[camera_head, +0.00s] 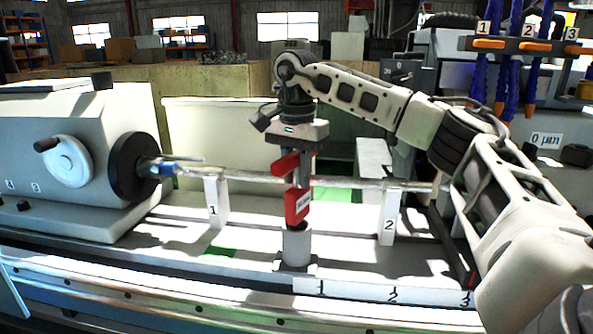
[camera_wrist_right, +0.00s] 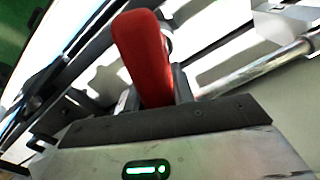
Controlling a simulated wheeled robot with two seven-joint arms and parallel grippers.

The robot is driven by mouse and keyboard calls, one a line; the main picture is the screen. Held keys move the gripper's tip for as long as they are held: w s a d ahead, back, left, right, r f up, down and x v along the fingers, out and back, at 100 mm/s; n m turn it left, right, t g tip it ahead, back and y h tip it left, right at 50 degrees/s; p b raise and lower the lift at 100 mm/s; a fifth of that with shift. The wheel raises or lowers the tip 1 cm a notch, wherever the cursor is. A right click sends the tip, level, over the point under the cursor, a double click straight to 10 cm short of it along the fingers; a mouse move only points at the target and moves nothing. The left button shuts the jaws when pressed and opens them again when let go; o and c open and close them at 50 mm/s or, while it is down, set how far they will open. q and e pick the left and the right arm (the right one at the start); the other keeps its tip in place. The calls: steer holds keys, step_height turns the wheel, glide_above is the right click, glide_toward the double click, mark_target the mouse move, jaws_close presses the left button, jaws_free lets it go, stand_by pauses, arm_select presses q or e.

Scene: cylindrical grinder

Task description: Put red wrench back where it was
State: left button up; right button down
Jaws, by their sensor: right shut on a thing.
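The red wrench (camera_head: 297,206) is in the middle of the head view, with a small pale label on its lower part. Another red part (camera_head: 285,164) shows higher up, beside the fingers. My right gripper (camera_head: 302,180) points down and is shut on the wrench, which overlaps the long shaft in the picture. In the right wrist view the red handle (camera_wrist_right: 145,60) sticks out from between the jaws (camera_wrist_right: 155,98). A grey cylindrical post (camera_head: 296,246) stands just below the wrench; I cannot tell whether they touch. My left gripper is not in view.
The shaft (camera_head: 245,176) runs across the machine bed past supports marked 1 (camera_head: 216,200) and 2 (camera_head: 389,216). A handwheel (camera_head: 68,161) is at left. Blue hoses (camera_head: 506,70) hang at right. A front ledge (camera_head: 350,289) bears several numbers.

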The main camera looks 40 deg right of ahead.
steer(key=shift+r, duration=0.1)
steer(key=c, duration=1.2)
jaws_free()
step_height(320, 180, up, 12)
